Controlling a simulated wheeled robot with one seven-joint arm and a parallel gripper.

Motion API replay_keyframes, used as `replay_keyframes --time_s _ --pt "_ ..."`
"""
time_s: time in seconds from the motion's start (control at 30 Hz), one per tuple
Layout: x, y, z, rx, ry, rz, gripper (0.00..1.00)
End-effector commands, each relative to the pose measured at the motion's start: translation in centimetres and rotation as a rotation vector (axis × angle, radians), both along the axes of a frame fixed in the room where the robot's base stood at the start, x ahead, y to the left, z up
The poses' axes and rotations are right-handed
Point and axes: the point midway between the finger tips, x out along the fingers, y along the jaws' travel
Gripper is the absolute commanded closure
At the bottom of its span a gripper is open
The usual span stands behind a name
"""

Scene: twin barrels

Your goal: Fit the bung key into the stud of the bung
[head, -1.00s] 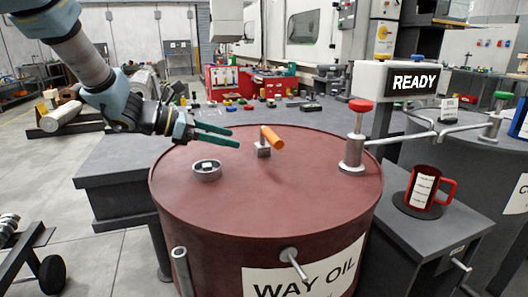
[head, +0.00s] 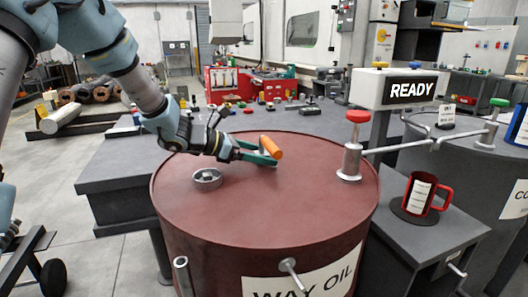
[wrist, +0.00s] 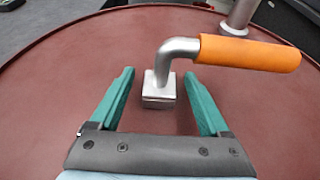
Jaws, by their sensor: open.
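The bung key has an orange handle (head: 271,147) and a bent grey shank ending in a square grey block. It stands on the red WAY OIL barrel top (head: 240,198). In the wrist view the key's block (wrist: 158,90) lies between the green fingers of my gripper (wrist: 158,95), with a gap on each side. My gripper (head: 259,155) is open, and the handle (wrist: 250,54) reaches out to the right above the right finger. The bung (head: 207,179) is a round grey ring with a small stud in its middle, left of my gripper and nearer the camera.
A red mug (head: 422,196) stands on the grey side bench. The barrel's front top is clear.

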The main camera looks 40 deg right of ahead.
Motion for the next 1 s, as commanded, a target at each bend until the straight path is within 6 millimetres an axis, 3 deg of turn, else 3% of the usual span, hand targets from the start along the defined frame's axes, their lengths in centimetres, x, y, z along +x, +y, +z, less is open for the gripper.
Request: replay_keyframes --time_s 0.13,0.8,1.0 --pt "0.02 0.02 0.0 0.0 0.0 0.0 0.22" --pt "0.02 0.05 0.02 0.0 0.001 0.0 0.98" --pt "0.01 0.06 0.02 0.0 0.001 0.0 1.0"
